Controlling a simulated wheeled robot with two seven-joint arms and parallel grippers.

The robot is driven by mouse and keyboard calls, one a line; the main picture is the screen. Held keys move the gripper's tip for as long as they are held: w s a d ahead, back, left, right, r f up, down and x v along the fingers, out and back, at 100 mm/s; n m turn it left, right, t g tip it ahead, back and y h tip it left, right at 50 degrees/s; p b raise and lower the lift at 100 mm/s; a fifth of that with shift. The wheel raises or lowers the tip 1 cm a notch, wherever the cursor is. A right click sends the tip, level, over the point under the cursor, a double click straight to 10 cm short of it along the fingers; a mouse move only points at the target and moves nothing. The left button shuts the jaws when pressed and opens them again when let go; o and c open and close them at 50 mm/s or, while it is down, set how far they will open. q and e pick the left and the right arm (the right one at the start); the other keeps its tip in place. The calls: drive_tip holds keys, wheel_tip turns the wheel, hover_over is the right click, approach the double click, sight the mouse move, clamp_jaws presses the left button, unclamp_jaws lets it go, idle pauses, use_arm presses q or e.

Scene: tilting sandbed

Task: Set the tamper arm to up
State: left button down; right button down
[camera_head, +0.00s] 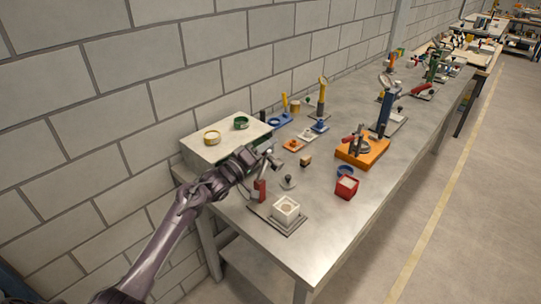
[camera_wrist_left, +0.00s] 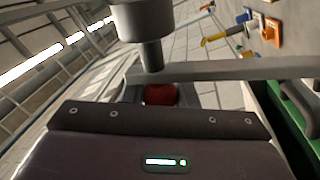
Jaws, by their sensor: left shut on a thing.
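The tamper station is a dark grey base plate (camera_head: 268,219) with a square white cup (camera_head: 286,209) and a red post (camera_head: 259,190) behind it. My left gripper (camera_head: 268,160) is above the red post and is shut on the tamper arm (camera_wrist_left: 215,71), a grey bar crossing the left wrist view. A grey cylindrical head (camera_wrist_left: 145,20) with a thinner stem is close to the bar there, above the red part (camera_wrist_left: 160,94). The arm looks raised away from the cup, but the gripper hides its exact angle. My right gripper is out of view.
A grey box (camera_head: 210,152) with a yellow ring and a green ring on top stands behind my left gripper. A small grey knobbed piece (camera_head: 288,182), a red box (camera_head: 346,188) and an orange press base (camera_head: 362,153) stand to the right. The bench's front strip is clear.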

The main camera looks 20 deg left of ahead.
use_arm(q)
drive_tip(key=shift+w+a+r+n+y, duration=0.15)
drive_tip(key=shift+w+a+n, duration=0.25)
drive_tip(key=shift+a, duration=0.45)
drive_tip(key=shift+w+a+f+n+y, duration=0.1)
drive_tip(key=shift+w+a+n+y, duration=0.1)
drive_tip(key=shift+a+n, duration=0.5)
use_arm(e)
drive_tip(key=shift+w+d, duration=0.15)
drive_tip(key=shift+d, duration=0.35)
use_arm(q)
drive_tip(key=shift+a, duration=0.15)
drive_tip(key=c, duration=1.6)
unclamp_jaws()
drive_tip(key=o, duration=0.4)
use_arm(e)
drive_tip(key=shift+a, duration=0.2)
